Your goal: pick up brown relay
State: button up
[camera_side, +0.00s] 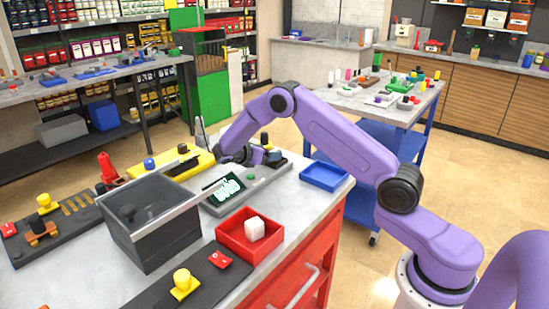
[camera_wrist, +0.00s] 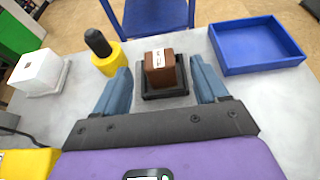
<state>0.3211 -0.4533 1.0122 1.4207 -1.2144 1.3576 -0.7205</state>
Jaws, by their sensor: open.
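The brown relay (camera_wrist: 162,76) is a small brown block with a white label, seen in the wrist view. It stands in a black square holder (camera_wrist: 178,96) on the grey tabletop. My gripper (camera_wrist: 161,68) is open, with its two blue-grey fingers on the left and right of the relay and a gap on each side. The fingers hold nothing. In the side view my gripper (camera_side: 240,156) is low over the back of the bench, and the relay cannot be made out there.
A yellow-based black knob (camera_wrist: 107,55) stands close to the left finger. A blue tray (camera_wrist: 258,48) lies to the right, and a white box (camera_wrist: 40,70) to the left. In the side view, a grey bin (camera_side: 150,238) and a red tray (camera_side: 232,235) stand nearer the front.

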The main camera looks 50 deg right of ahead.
jog(key=x, duration=0.5)
jog(key=shift+c, duration=0.3)
jog(key=c, duration=1.1)
jog(key=shift+r, duration=0.1)
